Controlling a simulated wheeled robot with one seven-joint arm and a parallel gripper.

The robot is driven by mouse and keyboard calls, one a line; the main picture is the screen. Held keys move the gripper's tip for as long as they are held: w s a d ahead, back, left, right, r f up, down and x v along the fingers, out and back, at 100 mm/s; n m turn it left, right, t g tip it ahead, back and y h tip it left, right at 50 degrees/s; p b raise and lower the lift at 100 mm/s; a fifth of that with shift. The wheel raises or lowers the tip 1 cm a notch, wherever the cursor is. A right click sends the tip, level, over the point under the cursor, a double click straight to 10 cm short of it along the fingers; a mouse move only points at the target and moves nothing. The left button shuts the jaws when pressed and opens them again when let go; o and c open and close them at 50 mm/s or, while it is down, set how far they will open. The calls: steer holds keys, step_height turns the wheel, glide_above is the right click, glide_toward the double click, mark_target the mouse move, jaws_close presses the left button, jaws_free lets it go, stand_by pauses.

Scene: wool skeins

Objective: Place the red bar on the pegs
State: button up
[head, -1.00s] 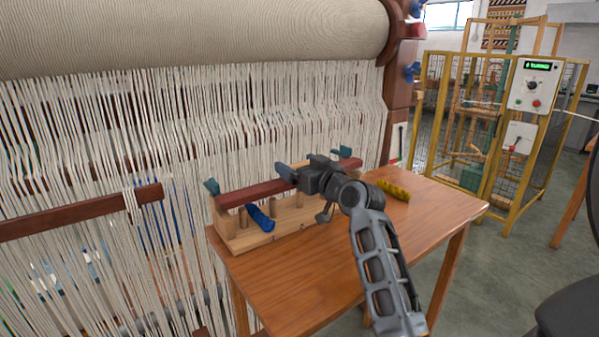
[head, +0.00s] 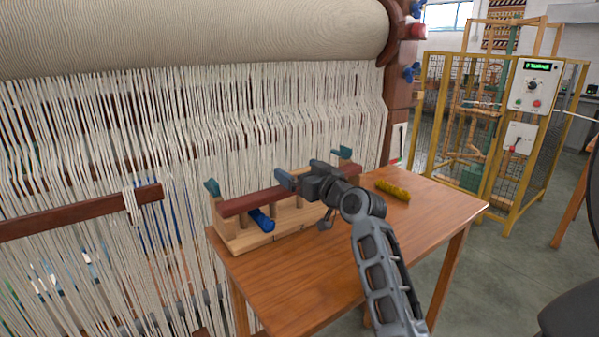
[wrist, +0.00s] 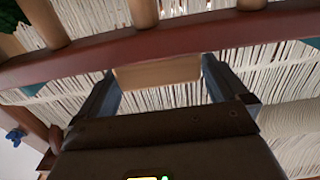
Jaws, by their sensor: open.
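My gripper (head: 301,173) is open at the right half of the bar. In the wrist view its two fingers stand apart (wrist: 158,85), with a tan wooden block (wrist: 157,73) showing between them, close to the bar.
A blue skein (head: 262,221) sits at the rack, partly behind the bar. Teal pieces (head: 212,188) stand at the rack ends. A yellow skein (head: 392,190) lies on the table (head: 320,270). The loom's white threads (head: 250,120) rise close behind; the table front is clear.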

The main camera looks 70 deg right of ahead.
steer(key=b+v, duration=0.1)
steer(key=v, duration=1)
steer(key=shift+s+a+b, duration=0.2)
steer(key=shift+s+b, duration=0.05)
steer(key=shift+b, duration=0.05)
steer(key=shift+f, duration=0.1)
steer(key=shift+c, duration=0.2)
stand_by(0.5)
